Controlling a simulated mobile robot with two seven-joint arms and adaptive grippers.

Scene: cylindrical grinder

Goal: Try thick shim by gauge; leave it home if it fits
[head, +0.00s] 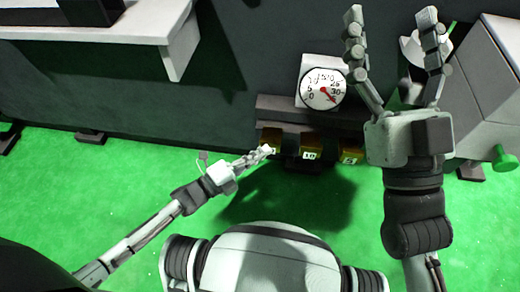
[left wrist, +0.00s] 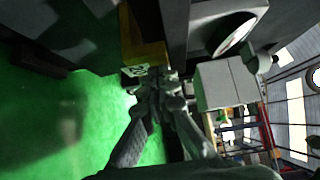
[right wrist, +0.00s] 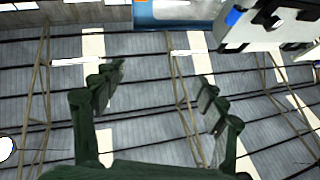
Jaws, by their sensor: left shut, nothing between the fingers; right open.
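The gauge (head: 322,88) is a white round dial with a red needle, near the number 30, on a grey housing. Below it are three brass-yellow labelled blocks in a row: a left block (head: 270,135), a middle block (head: 310,145) marked 10 and a right block (head: 349,151) with a small label. My left gripper (head: 264,152) is shut, its tips at the left block and partly covering its label. In the left wrist view the tips lie against or just beside that block (left wrist: 147,52); contact is unclear. My right gripper (head: 391,25) is open, empty and raised. I cannot identify the thick shim.
A dark ledge (head: 285,108) runs above the blocks. A grey machine housing (head: 485,90) with a green knob (head: 504,160) stands at right. A white shelf (head: 120,28) juts out at upper left.

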